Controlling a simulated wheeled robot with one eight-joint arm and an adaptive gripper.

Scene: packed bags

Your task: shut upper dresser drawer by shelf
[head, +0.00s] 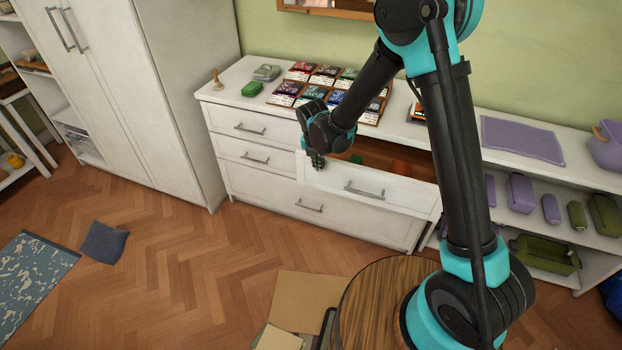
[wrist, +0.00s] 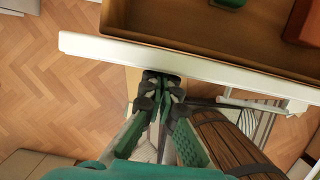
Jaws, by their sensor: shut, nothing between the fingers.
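The white dresser (head: 232,174) stands against the wall. Its upper right drawer (head: 396,194), on the side by the shelf, is pulled out, with its wooden inside showing behind the front. My gripper (head: 318,164) is shut and empty near the left end of that drawer's front. In the wrist view the drawer front's white top edge (wrist: 225,72) crosses the picture. My fingertips (wrist: 161,78) are close to it on the outer side. I cannot tell whether they touch it. A green item (wrist: 229,3) and a reddish-brown item (wrist: 303,22) lie in the drawer.
The low white shelf (head: 585,236) with purple and green items stands right of the dresser. A round wooden stool (head: 362,302) and cardboard (head: 305,300) are in front.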

